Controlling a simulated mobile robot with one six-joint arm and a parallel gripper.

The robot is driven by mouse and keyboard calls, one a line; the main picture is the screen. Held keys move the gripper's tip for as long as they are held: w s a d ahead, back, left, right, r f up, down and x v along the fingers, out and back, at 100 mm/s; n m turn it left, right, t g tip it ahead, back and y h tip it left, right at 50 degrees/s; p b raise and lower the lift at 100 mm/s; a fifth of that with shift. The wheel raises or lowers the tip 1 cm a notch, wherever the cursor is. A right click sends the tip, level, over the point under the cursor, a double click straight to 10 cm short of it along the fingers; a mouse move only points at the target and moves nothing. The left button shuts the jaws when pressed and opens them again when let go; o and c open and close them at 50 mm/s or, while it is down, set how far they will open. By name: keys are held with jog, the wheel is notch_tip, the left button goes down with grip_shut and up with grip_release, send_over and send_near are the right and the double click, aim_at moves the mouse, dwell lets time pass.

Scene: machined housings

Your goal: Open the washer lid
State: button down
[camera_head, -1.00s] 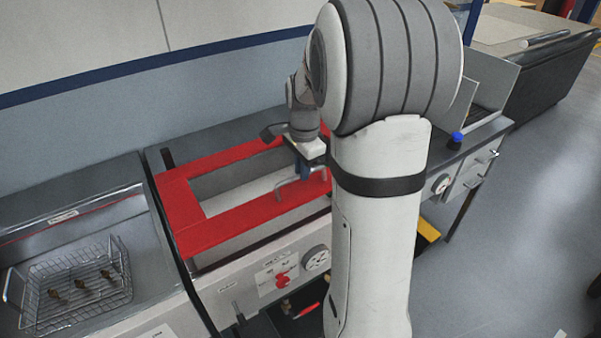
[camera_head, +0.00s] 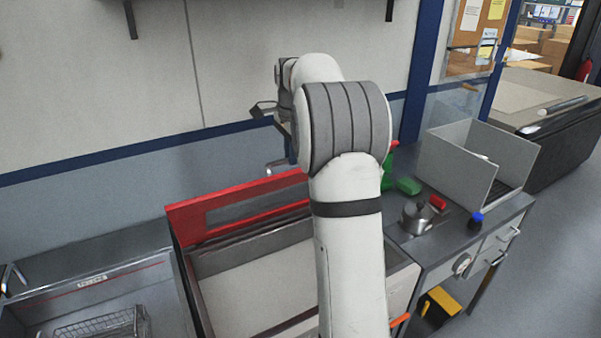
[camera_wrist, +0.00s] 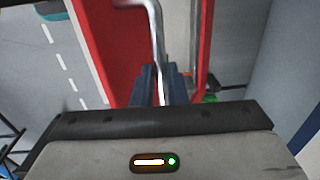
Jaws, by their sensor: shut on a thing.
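The red washer lid (camera_head: 190,222) is raised, tilted up at the back of the washer (camera_head: 205,275), whose open tub shows below it in the head view. The lid's red frame (camera_wrist: 100,35) fills much of the upper left of the wrist view. My gripper (camera_wrist: 161,84) is shut on the lid's bent metal handle (camera_wrist: 156,38). In the head view a piece of the handle (camera_head: 277,168) shows beside my arm, which hides the lid's right part and most of my gripper.
A wire basket (camera_head: 100,325) sits in the sink at left. On the right counter are a kettle-like metal vessel (camera_head: 416,218), green items (camera_head: 405,186), a blue-capped item (camera_head: 476,219) and a grey panelled box (camera_head: 462,165). A wall stands behind the washer.

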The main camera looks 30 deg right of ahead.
jog(key=w+r, duration=0.1)
jog(key=w, duration=0.6)
jog(key=shift+r, duration=0.3)
jog(key=shift+a, duration=0.1)
jog(key=c, duration=1.9)
grip_release()
jog(key=o, duration=0.3)
jog(key=shift+w+f, duration=0.25)
jog(key=shift+w, duration=0.35)
jog(key=shift+o, duration=0.7)
jog(key=shift+r, duration=0.15)
notch_tip(320, 180, up, 8)
jog(key=s, duration=0.1)
jog(key=shift+r, duration=0.15)
jog(key=shift+s, duration=0.1)
jog(key=shift+c, duration=0.5)
